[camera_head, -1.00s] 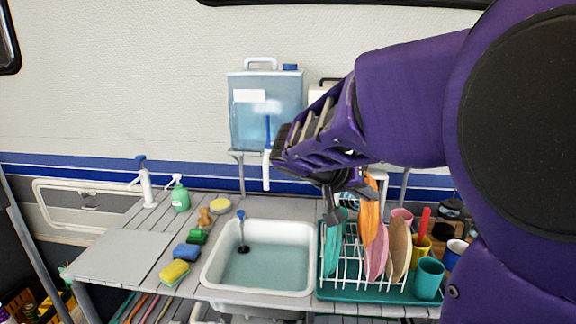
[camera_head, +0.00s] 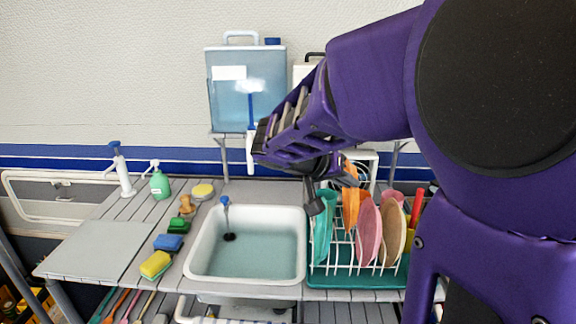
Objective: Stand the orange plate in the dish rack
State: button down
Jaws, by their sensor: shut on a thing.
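The orange plate (camera_head: 350,210) is on edge at the dish rack, between a teal plate (camera_head: 324,235) on its left and a pink plate (camera_head: 368,232) on its right. My gripper (camera_head: 335,190) is at its upper part, shut on it, and the fingers hide some of it. The dish rack (camera_head: 318,277) has white wires on a teal tray. Whether the orange plate's lower edge rests in the rack's wires is hard to tell, as other plates and wires overlap it.
A tan plate (camera_head: 393,235) stands right of the pink one. The sink (camera_head: 262,270) is left of the rack, with sponges (camera_head: 157,264) and a soap bottle (camera_head: 160,184) beyond. A blue water tank (camera_head: 228,110) stands behind.

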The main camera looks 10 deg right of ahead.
notch_tip(320, 180, down, 10)
jog(key=b, duration=0.6)
jog(key=shift+f+b, duration=0.15)
jog(key=shift+b, duration=0.2)
dwell(0.4)
jog(key=c, duration=1)
grip_release()
jog(key=shift+o, duration=0.2)
